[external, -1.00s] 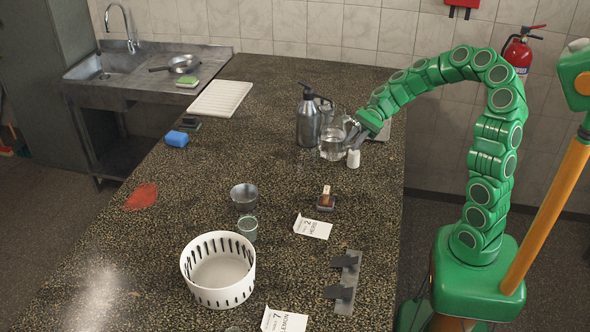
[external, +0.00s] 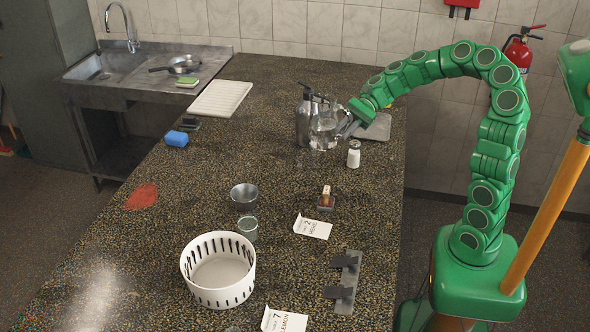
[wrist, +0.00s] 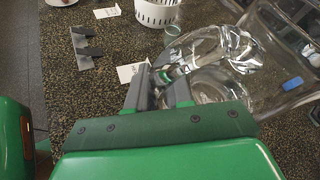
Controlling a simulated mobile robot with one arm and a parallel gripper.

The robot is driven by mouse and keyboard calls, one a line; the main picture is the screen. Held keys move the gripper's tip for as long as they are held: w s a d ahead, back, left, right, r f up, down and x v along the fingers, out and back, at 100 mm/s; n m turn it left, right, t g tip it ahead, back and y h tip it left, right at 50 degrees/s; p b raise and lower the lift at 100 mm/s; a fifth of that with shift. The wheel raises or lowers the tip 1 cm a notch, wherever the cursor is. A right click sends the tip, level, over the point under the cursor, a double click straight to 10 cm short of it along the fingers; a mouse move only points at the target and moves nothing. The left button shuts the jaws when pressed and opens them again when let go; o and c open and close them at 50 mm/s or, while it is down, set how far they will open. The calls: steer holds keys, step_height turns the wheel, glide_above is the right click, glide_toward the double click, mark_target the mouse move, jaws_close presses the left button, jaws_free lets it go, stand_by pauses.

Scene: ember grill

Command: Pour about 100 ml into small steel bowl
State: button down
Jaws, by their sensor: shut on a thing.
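My gripper (external: 346,127) is shut on the handle of a clear glass jug (external: 322,133), at the far end of the counter. In the wrist view the jaws (wrist: 163,88) close around the handle, and the jug (wrist: 283,52) fills the upper right, looking roughly upright. The liquid level inside is hard to read through the glass. The small steel bowl (external: 244,194) stands on the counter nearer the camera, left of and well apart from the jug. I cannot make it out in the wrist view.
A steel pump bottle (external: 304,120) stands close behind the jug, and a white-bodied shaker (external: 354,154) stands to its right. A small glass (external: 247,229) stands in front of the bowl. A white slotted basket (external: 218,290) is nearer. The counter between jug and bowl is mostly clear.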

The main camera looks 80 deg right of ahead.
steer(key=w+a+m+t+h, duration=0.5)
steer(key=w+a, duration=1.4)
steer(key=a, duration=0.3)
steer(key=shift+s+a+m+t+h, duration=0.55)
steer(key=shift+a+m+h, duration=0.95)
steer(key=shift+a, duration=4.45)
step_height(320, 180, down, 7)
steer(key=shift+d, duration=0.1)
